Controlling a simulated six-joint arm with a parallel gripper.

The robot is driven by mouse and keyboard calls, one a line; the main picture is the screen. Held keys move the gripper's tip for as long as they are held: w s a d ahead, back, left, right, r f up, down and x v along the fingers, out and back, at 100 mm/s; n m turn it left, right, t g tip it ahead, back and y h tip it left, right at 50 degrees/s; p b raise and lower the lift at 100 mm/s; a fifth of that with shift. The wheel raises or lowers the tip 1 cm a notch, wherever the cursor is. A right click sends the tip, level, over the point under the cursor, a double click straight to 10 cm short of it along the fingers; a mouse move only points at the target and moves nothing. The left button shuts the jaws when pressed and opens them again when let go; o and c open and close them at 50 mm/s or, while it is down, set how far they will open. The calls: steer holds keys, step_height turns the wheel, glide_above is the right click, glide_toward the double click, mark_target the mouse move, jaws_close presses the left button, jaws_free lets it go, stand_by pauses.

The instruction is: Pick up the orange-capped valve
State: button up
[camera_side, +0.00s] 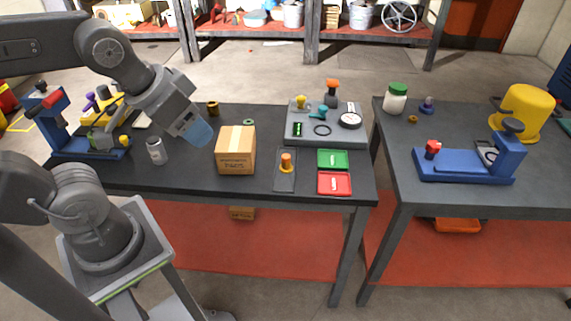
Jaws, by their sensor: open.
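Two things with orange tops show, and I cannot tell for sure which is the valve. One is an orange-topped piece (286,163), upright on a small grey plate (285,184) at the front of the near table. The other is a dark piece with an orange cap (332,92), at the back of a grey panel (297,138). My gripper (200,137) is open, with blue-grey fingers angled down, left of both and apart from them. It appears in front of the table area left of a cardboard box (235,157). No held object shows.
The box stands between my gripper and the plate. A green tray (332,159) and a red tray (335,184) lie right of the plate. A silver can (156,151) and a blue fixture (75,152) stand left. A gap separates the right table (400,171).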

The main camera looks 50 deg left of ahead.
steer(key=shift+o, duration=0.4)
steer(key=n+g+y, duration=0.1)
steer(key=n+g, duration=0.4)
steer(key=n, duration=0.6)
glide_above(286, 156)
steer(key=f, duration=2.1)
steer(key=shift+s+d+f, duration=0.1)
steer(key=shift+s+d, duration=0.1)
steer(key=shift+s, duration=0.05)
steer(key=shift+w+a+f, duration=0.1)
steer(key=shift+w+f, duration=0.05)
steer(key=shift+f, duration=1.4)
steer(key=shift+w+a+f, duration=0.1)
steer(key=shift+f, duration=1.45)
